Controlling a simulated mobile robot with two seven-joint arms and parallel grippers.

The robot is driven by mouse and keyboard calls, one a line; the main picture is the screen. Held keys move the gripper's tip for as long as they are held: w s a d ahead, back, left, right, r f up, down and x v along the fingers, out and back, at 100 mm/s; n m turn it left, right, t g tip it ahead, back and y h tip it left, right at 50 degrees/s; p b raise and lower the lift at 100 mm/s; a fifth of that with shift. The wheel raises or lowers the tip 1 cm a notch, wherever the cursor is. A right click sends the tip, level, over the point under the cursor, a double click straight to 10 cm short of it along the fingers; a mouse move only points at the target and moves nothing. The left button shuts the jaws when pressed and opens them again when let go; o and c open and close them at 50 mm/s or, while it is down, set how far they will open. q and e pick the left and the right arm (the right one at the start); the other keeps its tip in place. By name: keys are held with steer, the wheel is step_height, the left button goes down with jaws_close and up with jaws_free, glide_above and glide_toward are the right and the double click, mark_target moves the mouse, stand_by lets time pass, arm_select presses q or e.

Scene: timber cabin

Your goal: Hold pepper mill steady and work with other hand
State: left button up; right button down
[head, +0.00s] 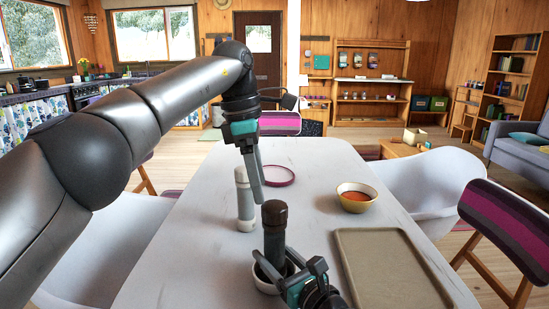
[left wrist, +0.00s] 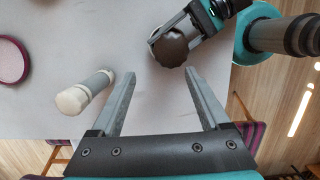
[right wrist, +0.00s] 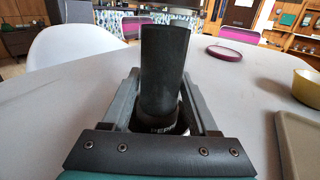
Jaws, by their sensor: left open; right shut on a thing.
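The dark pepper mill (head: 274,235) stands upright with its brown knob on top, in or just above a small pale bowl (head: 262,285) near the table's front. My right gripper (head: 287,268) is shut on the mill's lower part; in the right wrist view the dark body (right wrist: 164,75) sits between the fingers. My left gripper (head: 257,188) is open and empty, pointing down above and behind the mill. The left wrist view shows the mill's knob (left wrist: 172,47) just beyond its fingertips (left wrist: 160,75). A second, pale grey-and-white mill (head: 244,203) stands apart to the left.
A beige tray (head: 385,262) lies at the right of the white table. A yellow bowl (head: 357,205) with orange-red contents stands behind it. A pink-rimmed round dish (head: 281,182) lies farther back. White chairs flank the table. The far tabletop is clear.

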mark_target(273, 204)
arm_select(q)
steer(key=r+n, duration=0.1)
steer(key=n, duration=0.1)
steer(key=s+r+n+t, duration=0.1)
steer(key=n, duration=0.1)
steer(key=d+r+n, duration=0.1)
steer(key=n, duration=0.1)
steer(key=shift+s+d+n+t+y, duration=0.1)
steer(key=shift+s+n+t+y, duration=0.05)
steer(key=shift+n+t+y, duration=0.2)
steer(key=n, duration=0.2)
steer(key=s+n+t, duration=0.1)
steer(key=shift+s+d+r+n, duration=0.1)
steer(key=shift+d+r+n, duration=0.15)
steer(key=shift+r, duration=0.15)
steer(key=shift+d+f+n+t, duration=0.1)
steer(key=shift+d+f+n, duration=0.1)
steer(key=shift+f+n, duration=0.75)
steer(key=shift+d+f+n+t, duration=0.1)
steer(key=shift+d+f+n, duration=0.25)
steer(key=shift+f, duration=1.15)
steer(key=shift+d+f+n+t, duration=0.1)
steer(key=shift+f+n, duration=0.7)
steer(key=shift+f, duration=0.4)
steer(key=shift+c, duration=0.3)
steer(key=c, duration=0.9)
steer(key=shift+o, duration=0.2)
steer(key=shift+a+m, duration=0.1)
steer(key=shift+m, duration=1.4)
